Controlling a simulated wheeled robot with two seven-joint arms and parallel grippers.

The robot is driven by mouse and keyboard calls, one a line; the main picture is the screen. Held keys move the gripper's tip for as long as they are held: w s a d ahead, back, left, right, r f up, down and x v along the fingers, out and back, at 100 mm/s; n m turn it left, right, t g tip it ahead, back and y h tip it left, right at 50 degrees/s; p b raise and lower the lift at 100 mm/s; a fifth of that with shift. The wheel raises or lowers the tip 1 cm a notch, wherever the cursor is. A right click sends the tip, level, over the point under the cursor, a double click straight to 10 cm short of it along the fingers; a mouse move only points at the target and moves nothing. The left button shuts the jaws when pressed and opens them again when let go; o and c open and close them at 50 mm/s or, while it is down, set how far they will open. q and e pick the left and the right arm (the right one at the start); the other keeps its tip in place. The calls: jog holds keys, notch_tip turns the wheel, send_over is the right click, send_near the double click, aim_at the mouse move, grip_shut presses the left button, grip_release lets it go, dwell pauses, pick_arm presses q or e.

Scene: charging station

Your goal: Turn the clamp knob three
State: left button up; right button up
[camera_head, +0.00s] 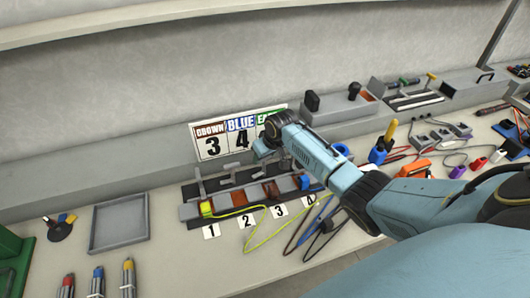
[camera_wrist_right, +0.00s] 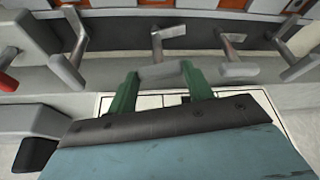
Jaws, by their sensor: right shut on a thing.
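A clamp rack (camera_head: 190,211) stands on the bench, with number cards 1 to 4 in front, card 3 (camera_head: 279,211) among them. Several grey clamp handles rise behind it; one bare handle (camera_head: 200,184) is at the left. My right gripper (camera_head: 262,150) reaches over the rack, its tips mostly hidden by my wrist in the head view. In the right wrist view its green fingers (camera_wrist_right: 160,88) are shut on a grey clamp knob (camera_wrist_right: 159,72). By its place in the row this appears to be knob three. Other knobs (camera_wrist_right: 67,73) (camera_wrist_right: 238,70) stand free on both sides. My left gripper is not in view.
A sign board (camera_head: 208,151) leans on the wall behind the rack. A grey tray (camera_head: 119,221) lies left of it. Yellow and blue cables (camera_head: 262,238) run along the front. Coloured plugs and tools crowd the bench at right.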

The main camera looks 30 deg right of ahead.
jog(key=n+y+b, duration=0.1)
jog(key=n, duration=0.1)
jog(key=n+y+b, duration=0.1)
jog(key=n, duration=0.2)
jog(key=n+g+y+b, duration=0.1)
jog(key=n, duration=0.2)
jog(key=shift+w+d+f+b, duration=0.1)
jog(key=shift+w+d+b, duration=0.1)
jog(key=shift+d+b, duration=0.15)
jog(key=shift+w+n+g+y+b, duration=0.15)
jog(key=shift+n+g+b, duration=0.25)
jog(key=shift+n+b, duration=0.55)
jog(key=shift+s+n+g+y+b, duration=0.15)
jog(key=shift+n+g+b, duration=0.25)
jog(key=shift+n+b, duration=0.5)
jog(key=shift+w, duration=0.1)
jog(key=o, duration=1)
